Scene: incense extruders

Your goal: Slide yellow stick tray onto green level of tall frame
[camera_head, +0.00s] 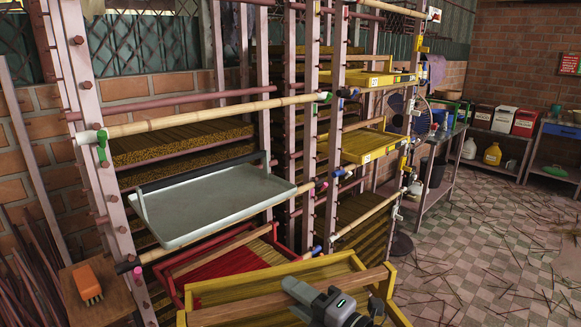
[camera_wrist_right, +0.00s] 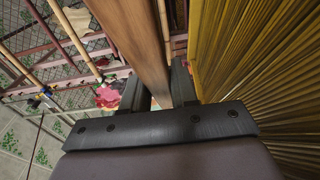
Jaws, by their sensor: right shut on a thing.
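The yellow tray (camera_head: 275,272), full of yellow-brown sticks, is at the bottom of the head view, in front of the tall frame (camera_head: 103,190). A wooden bar (camera_head: 240,309) spans it. My right gripper (camera_head: 312,297) is shut on this bar; in the right wrist view the bar (camera_wrist_right: 142,40) passes between the fingers (camera_wrist_right: 158,92), with sticks (camera_wrist_right: 250,60) at the right. The green level has a bamboo pole (camera_head: 210,115) with green clips (camera_head: 102,145) at its ends. Bundled sticks show behind and below this pole. My left gripper is not in view.
A pale grey tray (camera_head: 215,200) juts from the frame below the green level. A red tray (camera_head: 225,265) sits under it, close behind the yellow tray. Other yellow trays (camera_head: 370,145) rest in the frame at the right. A brush (camera_head: 87,283) lies on a stand at left.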

